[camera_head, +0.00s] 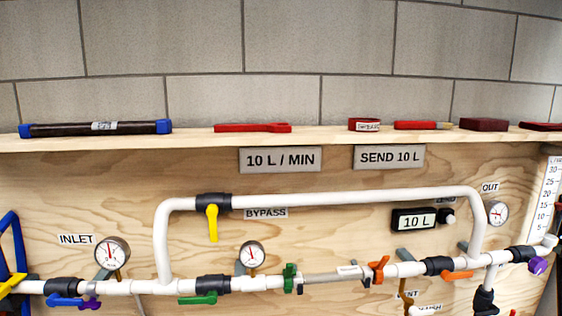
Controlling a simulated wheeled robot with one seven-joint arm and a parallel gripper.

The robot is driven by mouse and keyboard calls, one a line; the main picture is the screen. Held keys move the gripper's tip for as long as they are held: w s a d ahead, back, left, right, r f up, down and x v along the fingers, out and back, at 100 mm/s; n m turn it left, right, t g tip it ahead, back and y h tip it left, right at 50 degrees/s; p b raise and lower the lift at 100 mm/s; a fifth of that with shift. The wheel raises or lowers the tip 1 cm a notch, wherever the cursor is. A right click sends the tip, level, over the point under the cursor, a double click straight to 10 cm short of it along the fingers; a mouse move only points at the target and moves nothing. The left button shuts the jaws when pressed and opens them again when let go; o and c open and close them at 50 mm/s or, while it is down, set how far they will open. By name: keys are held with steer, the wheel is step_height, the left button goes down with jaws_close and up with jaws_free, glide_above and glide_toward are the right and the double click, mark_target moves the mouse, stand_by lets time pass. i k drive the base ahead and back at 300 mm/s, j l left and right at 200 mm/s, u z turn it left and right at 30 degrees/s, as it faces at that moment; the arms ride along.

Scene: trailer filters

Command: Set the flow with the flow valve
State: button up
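No label reading flow valve is legible, so I cannot tell for certain which valve it is. A purple knob (537,266) sits at the right end of the white pipe, beside a scale tube (550,195) marked 5 to 30 that the picture edge cuts off. An orange lever (457,275) lies roughly along the pipe to its left. A sign (280,159) reads 10 L / MIN and another (389,157) reads SEND 10 L. My gripper is not in view.
The bypass valve's yellow lever (212,222) hangs down. Green (198,299) and blue (66,300) levers lie along the lower pipe. Dial gauges (112,252) stand above it. A shelf (330,137) above holds a dark blue-capped tube (95,128) and red items.

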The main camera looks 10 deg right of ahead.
mark_target(537, 265)
steer(key=z, duration=1.95)
